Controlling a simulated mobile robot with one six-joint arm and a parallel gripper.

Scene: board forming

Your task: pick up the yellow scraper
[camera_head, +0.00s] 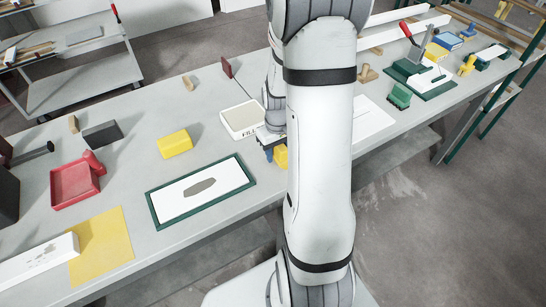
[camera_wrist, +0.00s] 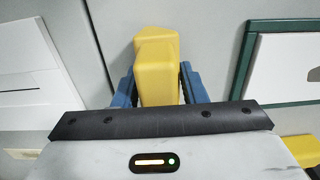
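The yellow scraper (camera_wrist: 158,68) is a blocky yellow piece between the blue fingers of my gripper (camera_wrist: 160,85) in the wrist view. The fingertips lie close against both its sides, with no clear gap, so my gripper looks shut on it. In the head view, my arm hides much of the scraper (camera_head: 281,156) and of my gripper (camera_head: 269,150). I cannot tell whether the scraper touches the table.
A yellow block (camera_head: 175,144) and a green-framed board (camera_head: 152,208) lie left of my gripper. A tray marked FILL (camera_head: 241,118) stands just behind. A white sheet (camera_head: 371,120) lies right. A red tray (camera_head: 75,184) is further left.

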